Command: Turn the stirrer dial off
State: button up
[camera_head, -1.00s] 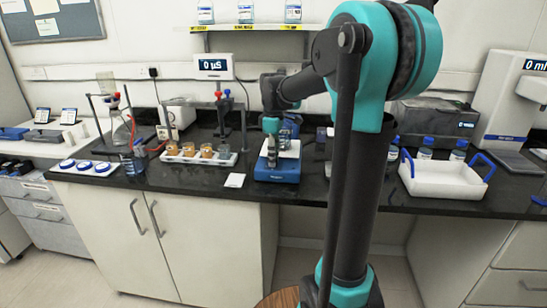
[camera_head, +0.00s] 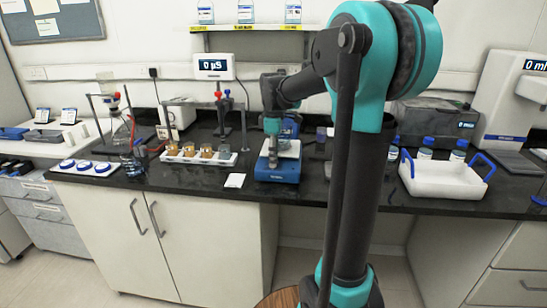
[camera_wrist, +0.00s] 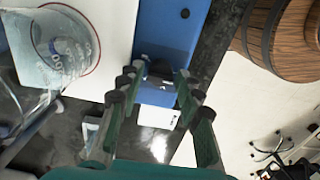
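The stirrer (camera_head: 277,174) is a blue box with a white top plate, on the black bench in the middle of the head view. Its blue body (camera_wrist: 166,28) and white plate (camera_wrist: 108,20) also show in the wrist view. A dark dial (camera_wrist: 160,68) sits on its front, between my gripper's fingertips (camera_wrist: 160,77). In the head view my gripper (camera_head: 273,158) points down at the stirrer's front. The fingers are close on both sides of the dial; whether they touch it is unclear. A clear beaker (camera_wrist: 65,45) stands on the plate. The dial's setting is not readable.
A white rack (camera_head: 187,158) with amber-filled beakers stands to the left, near a clamp stand and the 0 µS meter (camera_head: 213,66). A white tray with blue handles (camera_head: 443,181) is on the right. A wooden barrel-like object (camera_wrist: 285,40) shows in the wrist view.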

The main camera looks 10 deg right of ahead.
notch_tip(320, 180, up, 12)
dwell(0.7)
